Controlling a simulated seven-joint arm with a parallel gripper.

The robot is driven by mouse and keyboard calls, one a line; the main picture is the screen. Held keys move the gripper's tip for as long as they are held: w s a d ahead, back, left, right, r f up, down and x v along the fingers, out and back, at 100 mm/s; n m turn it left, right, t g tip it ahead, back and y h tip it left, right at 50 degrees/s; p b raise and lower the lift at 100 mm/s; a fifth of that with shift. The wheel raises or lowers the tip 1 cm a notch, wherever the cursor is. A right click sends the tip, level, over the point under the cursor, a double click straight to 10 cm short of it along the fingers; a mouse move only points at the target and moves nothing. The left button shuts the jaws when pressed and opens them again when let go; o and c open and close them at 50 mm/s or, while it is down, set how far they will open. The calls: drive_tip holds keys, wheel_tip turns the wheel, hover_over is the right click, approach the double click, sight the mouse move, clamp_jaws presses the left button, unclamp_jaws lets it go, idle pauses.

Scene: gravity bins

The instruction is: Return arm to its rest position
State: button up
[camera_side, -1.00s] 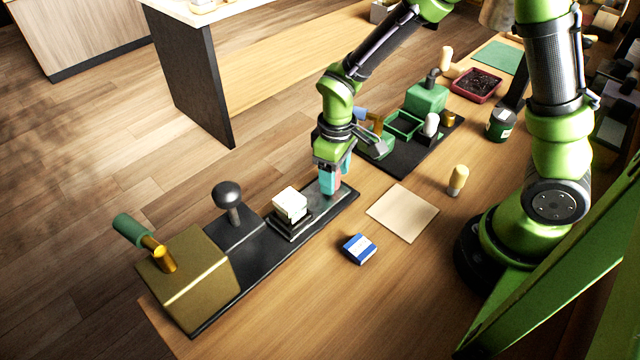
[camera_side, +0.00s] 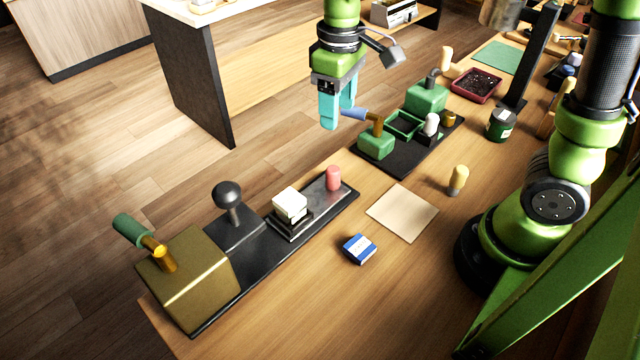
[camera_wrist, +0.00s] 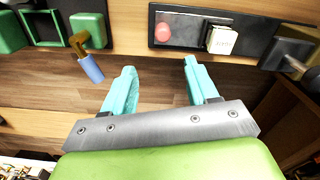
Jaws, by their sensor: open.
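My gripper (camera_side: 337,108) is raised above the far edge of the table in the side view. Its cyan fingers are apart with nothing between them. In the wrist view my gripper (camera_wrist: 158,85) also shows open and empty, with floor behind the fingers. A red cylinder (camera_side: 333,178) stands upright on the black base plate (camera_side: 262,252), apart from my gripper. It also shows in the wrist view as a pink-red round (camera_wrist: 163,32).
On the base plate are a white block (camera_side: 290,203), a black knob (camera_side: 228,193) and a brass box (camera_side: 190,275). A green station with a blue-tipped handle (camera_side: 355,113) is close to my gripper. A blue box (camera_side: 359,249) and beige sheet (camera_side: 403,212) lie on the table.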

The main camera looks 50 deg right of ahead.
drive_tip(key=shift+r, duration=0.15)
drive_tip(key=s+d+r+m+t+y, duration=0.2)
drive_tip(key=s+d+r+m+t, duration=0.2)
drive_tip(key=s+m+t, duration=0.3)
drive_tip(key=s+r, duration=0.1)
drive_tip(key=s, duration=0.2)
drive_tip(key=shift+s+d, duration=0.2)
